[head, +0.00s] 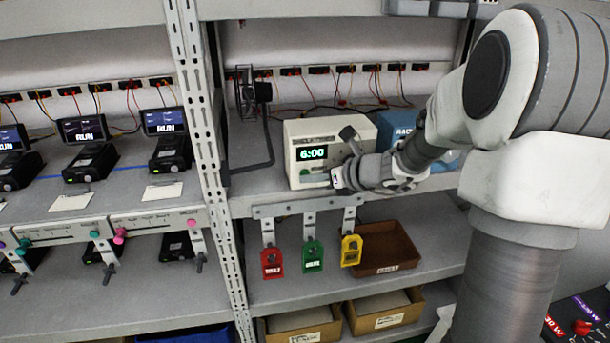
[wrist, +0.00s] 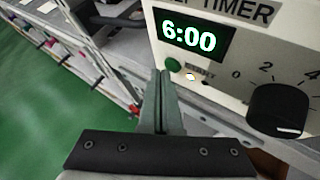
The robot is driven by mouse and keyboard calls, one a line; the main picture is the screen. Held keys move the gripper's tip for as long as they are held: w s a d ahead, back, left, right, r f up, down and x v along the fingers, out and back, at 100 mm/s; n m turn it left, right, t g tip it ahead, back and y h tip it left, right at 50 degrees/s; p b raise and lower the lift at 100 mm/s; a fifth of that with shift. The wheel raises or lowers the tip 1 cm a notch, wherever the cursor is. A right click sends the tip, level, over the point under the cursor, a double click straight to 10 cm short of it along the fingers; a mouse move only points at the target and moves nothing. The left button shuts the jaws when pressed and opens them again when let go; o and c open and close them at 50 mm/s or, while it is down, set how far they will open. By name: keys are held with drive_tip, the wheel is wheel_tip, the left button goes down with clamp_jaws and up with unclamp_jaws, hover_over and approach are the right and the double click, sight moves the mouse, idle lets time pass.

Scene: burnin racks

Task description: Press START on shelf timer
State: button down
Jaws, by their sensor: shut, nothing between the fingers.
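The shelf timer (head: 305,137) is a cream box on the right bay's shelf, with a lit green display reading 6:00. In the wrist view the timer (wrist: 220,72) fills the upper right. Its green round button (wrist: 173,64) is below the display, with a small lit lamp (wrist: 190,77) and a partly readable label beside it. A black dial (wrist: 277,110) with numbers is to the right. My gripper (wrist: 160,75) is shut and empty, its fingertips just left of and below the green button in the picture. Whether they touch the face cannot be told. In the head view my gripper (head: 338,177) is at the timer's lower right front.
A blue box (head: 395,122) stands right of the timer. Red (head: 271,263), green (head: 313,256) and yellow (head: 351,250) tags hang below the shelf edge. A brown bin (head: 390,245) is beneath. A rack upright (head: 207,150) stands to the left.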

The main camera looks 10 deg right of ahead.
drive_tip(key=shift+s, duration=0.4)
drive_tip(key=shift+s, duration=0.1)
drive_tip(key=shift+s+b, duration=0.35)
drive_tip(key=shift+s, duration=2.05)
